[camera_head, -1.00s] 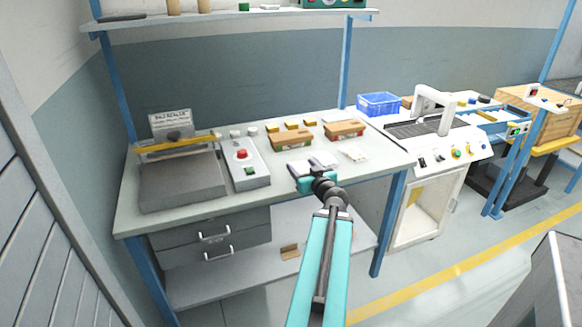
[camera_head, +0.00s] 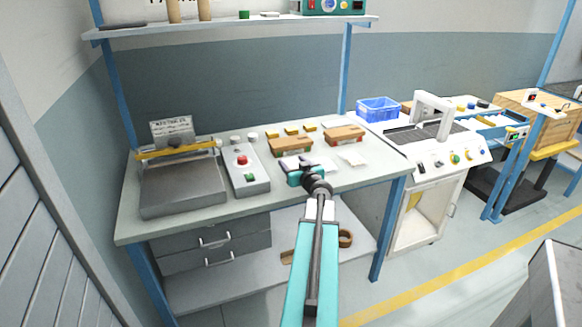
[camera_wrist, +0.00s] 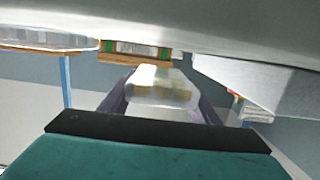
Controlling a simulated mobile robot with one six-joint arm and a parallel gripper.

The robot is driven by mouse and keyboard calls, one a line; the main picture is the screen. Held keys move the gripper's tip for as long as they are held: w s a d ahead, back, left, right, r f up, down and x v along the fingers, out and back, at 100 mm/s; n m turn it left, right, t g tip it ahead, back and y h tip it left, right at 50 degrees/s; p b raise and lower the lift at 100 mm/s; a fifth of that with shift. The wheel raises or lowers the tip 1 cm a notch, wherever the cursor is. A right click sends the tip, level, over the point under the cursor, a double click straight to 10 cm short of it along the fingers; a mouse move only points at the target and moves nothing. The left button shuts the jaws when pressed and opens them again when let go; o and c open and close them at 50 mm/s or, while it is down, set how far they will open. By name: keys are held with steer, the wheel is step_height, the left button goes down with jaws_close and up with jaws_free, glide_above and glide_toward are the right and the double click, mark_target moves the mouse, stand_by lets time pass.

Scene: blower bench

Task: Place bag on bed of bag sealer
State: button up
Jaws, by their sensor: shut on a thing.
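The bag sealer stands at the left of the bench in the head view, with a flat grey bed (camera_head: 183,190) and a yellow bar (camera_head: 177,149) across its back. My gripper (camera_head: 295,168) is over the front middle of the bench, to the right of the sealer and its control box. In the wrist view my gripper (camera_wrist: 160,100) is shut on a clear bag (camera_wrist: 160,88) with yellowish contents, held between the two dark fingers.
A control box (camera_head: 244,168) with a red button stands beside the sealer bed. Wooden blocks (camera_head: 290,145) and small yellow pieces lie behind my gripper. A white packet (camera_head: 353,158) lies to its right. A blue crate (camera_head: 378,108) and a white machine (camera_head: 430,140) stand further right.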

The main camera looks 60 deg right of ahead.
mark_target(291, 168)
steer(key=shift+w+d, duration=0.1)
stand_by(0.3)
steer(key=shift+w+d, duration=0.5)
steer(key=shift+w, duration=0.05)
steer(key=shift+w+d+f+p, duration=0.1)
steer(key=shift+w+f+p, duration=0.1)
steer(key=shift+f+p, duration=0.15)
steer(key=shift+f, duration=0.9)
steer(key=shift+f+b, duration=0.4)
steer(key=shift+f, duration=0.05)
steer(key=shift+f+b, duration=0.15)
steer(key=shift+b, duration=0.3)
steer(key=o, duration=1.2)
steer(key=shift+p, duration=1.35)
